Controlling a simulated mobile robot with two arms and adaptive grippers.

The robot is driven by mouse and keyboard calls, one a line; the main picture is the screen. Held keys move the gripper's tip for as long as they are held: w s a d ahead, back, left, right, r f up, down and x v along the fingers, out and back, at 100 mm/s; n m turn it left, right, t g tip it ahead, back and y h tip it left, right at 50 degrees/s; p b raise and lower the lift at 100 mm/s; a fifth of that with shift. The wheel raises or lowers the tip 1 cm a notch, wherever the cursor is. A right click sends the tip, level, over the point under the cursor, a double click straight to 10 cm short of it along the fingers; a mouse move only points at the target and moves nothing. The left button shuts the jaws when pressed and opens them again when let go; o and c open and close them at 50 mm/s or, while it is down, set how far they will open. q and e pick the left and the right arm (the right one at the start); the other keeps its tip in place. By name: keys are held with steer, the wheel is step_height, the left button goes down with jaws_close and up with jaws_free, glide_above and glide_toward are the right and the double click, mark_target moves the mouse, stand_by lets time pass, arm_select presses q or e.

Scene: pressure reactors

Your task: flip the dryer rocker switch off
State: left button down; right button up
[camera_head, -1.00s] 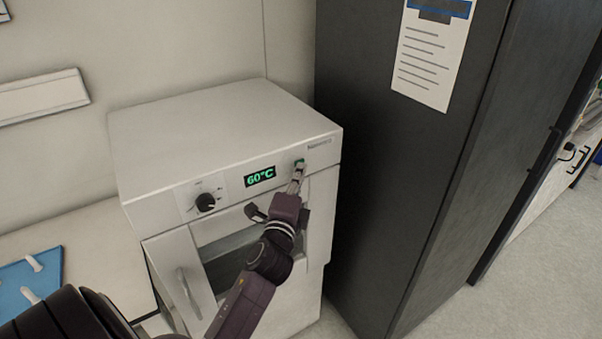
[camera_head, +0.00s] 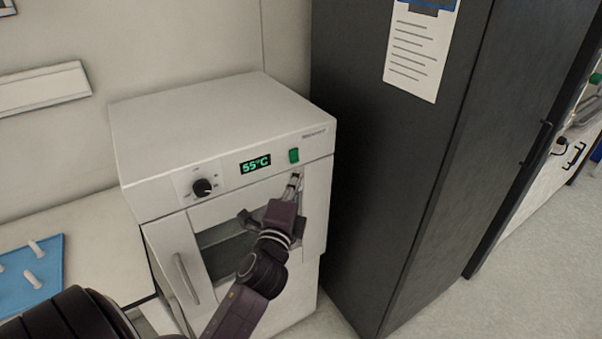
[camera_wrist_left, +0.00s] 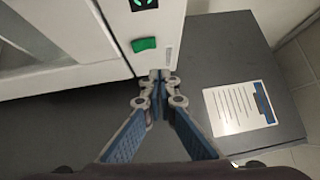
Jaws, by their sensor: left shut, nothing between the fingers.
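The white dryer (camera_head: 225,130) stands against the wall. Its green rocker switch (camera_head: 294,155) is on the front panel, right of the display (camera_head: 255,164), which reads 55°C in green. In the left wrist view the green switch (camera_wrist_left: 144,44) is in plain sight, up and left of my fingertips. My left gripper (camera_head: 296,178) is shut and empty, with its tips just below the switch and apart from it. Its closed fingertips also show in the left wrist view (camera_wrist_left: 159,78). My right gripper is not in view.
A black knob (camera_head: 202,187) sits left of the display, and the dryer door has a handle (camera_head: 186,277). A tall dark cabinet (camera_head: 400,150) stands close at the right. A blue mat (camera_head: 50,262) with white pieces lies on the left bench.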

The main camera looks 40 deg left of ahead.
arm_select(q)
steer(key=v, duration=0.2)
steer(key=r+b+v, duration=0.1)
steer(key=v, duration=0.2)
steer(key=shift+s+d, duration=0.25)
steer(key=shift+d, duration=0.05)
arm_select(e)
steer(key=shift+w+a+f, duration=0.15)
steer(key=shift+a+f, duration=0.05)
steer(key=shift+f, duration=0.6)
arm_select(q)
steer(key=shift+d+r, duration=0.1)
